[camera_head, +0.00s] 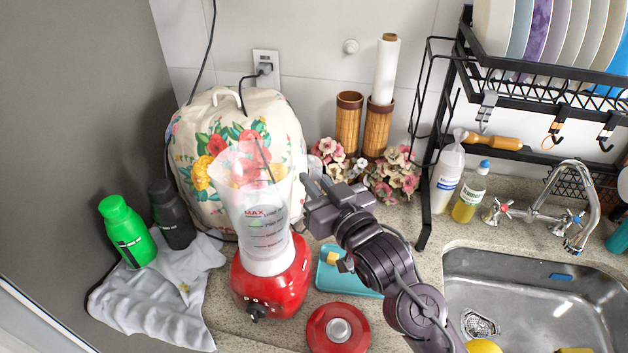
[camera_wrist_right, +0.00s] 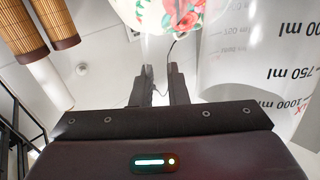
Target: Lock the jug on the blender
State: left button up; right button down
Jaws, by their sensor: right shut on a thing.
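The clear jug (camera_head: 262,222), with printed volume marks, stands on the red blender base (camera_head: 270,280) at the left-centre of the counter. It looks upright on the base; the head view does not show whether it is locked. My right gripper (camera_head: 312,190) is at the jug's upper right side, where its handle would be. In the wrist view my right gripper's fingers (camera_wrist_right: 159,88) are close together, shut on the clear jug handle, which hardly shows. The jug wall (camera_wrist_right: 265,75) with its ml marks fills the right of that view. My left gripper is not in view.
A floral cover (camera_head: 205,195) stands close behind the jug. Green (camera_head: 128,232) and black (camera_head: 172,215) bottles stand left. The sink (camera_head: 540,295) and rack (camera_head: 520,110) are right.

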jog(key=shift+f, duration=0.4)
jog(key=shift+s+m+h, duration=0.2)
jog(key=shift+m+h, duration=0.1)
jog(key=shift+s+d+m+t+h, duration=0.1)
jog(key=shift+s+m+t+h, duration=0.3)
jog(key=shift+h, duration=0.5)
jog(key=shift+s, duration=0.1)
jog(key=shift+s+m+h+p, duration=0.75)
jog(key=shift+m+h+p, duration=0.2)
jog(key=shift+h, duration=0.25)
